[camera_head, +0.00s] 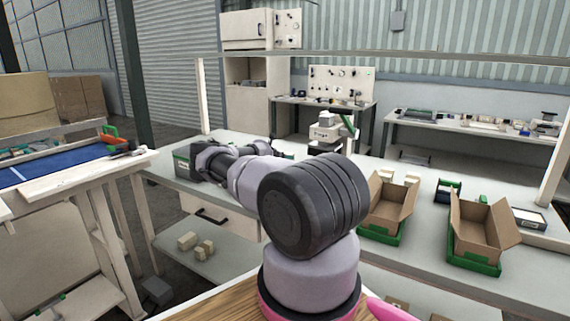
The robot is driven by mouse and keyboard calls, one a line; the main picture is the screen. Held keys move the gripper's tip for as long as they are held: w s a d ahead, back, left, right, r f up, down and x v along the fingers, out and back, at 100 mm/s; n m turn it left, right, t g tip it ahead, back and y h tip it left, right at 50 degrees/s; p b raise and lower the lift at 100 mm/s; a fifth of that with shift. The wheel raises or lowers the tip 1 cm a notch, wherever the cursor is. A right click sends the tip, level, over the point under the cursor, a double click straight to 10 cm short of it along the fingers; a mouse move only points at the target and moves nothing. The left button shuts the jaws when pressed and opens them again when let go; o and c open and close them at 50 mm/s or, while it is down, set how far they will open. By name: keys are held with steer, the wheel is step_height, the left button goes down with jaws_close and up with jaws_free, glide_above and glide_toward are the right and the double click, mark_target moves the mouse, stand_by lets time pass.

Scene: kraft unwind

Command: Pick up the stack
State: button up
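My arm rises at the bottom centre and reaches over the workbench (400,262) toward the left. Its large dark joint fills the middle of the view. My gripper's fingers cannot be made out; the arm's own links hide that region. I cannot single out a clear stack. Several small pale blocks (204,249) lie grouped on the low shelf (225,262) under the bench. A green box (182,162) stands at the bench's left end, close beside the far part of my arm.
Two open cardboard boxes, one near the middle (388,205) and one to its right (480,230), sit in green trays on the bench. A dark-framed box (529,219) lies at the right. A table with a blue mat (62,166) stands left. A white machine (328,130) stands behind.

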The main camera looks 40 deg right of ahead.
steer(key=c, duration=0.6)
steer(key=shift+o, duration=0.2)
steer(key=shift+r, duration=5.05)
